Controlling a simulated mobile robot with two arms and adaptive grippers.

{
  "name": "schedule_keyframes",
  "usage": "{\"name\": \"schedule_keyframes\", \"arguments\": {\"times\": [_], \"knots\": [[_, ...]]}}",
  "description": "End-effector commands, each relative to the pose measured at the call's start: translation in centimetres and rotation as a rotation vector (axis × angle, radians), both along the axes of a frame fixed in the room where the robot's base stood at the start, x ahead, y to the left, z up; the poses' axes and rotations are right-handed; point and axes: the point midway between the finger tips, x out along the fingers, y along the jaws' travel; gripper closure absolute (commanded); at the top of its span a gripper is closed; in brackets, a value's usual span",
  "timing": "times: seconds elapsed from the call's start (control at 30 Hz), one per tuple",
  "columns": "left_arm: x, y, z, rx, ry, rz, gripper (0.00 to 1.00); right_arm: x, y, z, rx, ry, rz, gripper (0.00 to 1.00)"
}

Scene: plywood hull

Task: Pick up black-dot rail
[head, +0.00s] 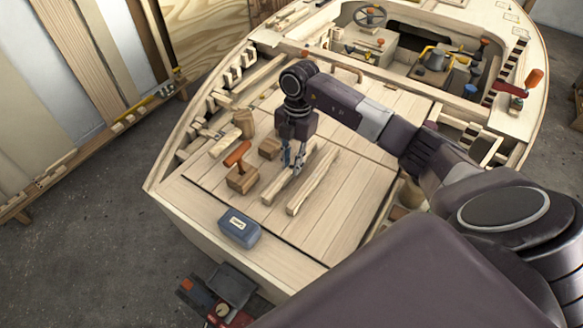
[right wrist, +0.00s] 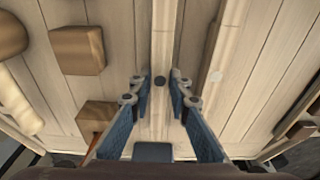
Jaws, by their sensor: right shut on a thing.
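The black-dot rail (head: 272,193) is a pale wooden strip lying along the hull's plank deck. In the right wrist view the black-dot rail (right wrist: 163,35) runs up the middle, with its black dot between the fingers. My right gripper (head: 291,163) points down over it and is shut on it; in the right wrist view the gripper (right wrist: 164,88) has a blue finger on each side of the rail. I cannot tell whether the rail is lifted off the deck. A second rail with a pale dot (right wrist: 215,76) lies beside it on the right (head: 313,182). My left gripper is not in view.
Left of the rails are a block with an orange handle (head: 238,163) and wooden blocks (head: 269,148). A blue-grey box (head: 239,228) sits at the deck's near edge. Deck planks right of the second rail (head: 350,190) are clear. A cockpit with tools lies beyond.

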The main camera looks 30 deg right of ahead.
Motion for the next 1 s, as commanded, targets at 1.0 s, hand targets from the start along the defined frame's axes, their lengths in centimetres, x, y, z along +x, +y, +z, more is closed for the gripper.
{"name": "schedule_keyframes", "arguments": {"times": [1.0], "knots": [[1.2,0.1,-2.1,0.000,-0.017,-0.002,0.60,0.2,0.0,14.5,0.000,-0.009,0.000,1.00]]}}
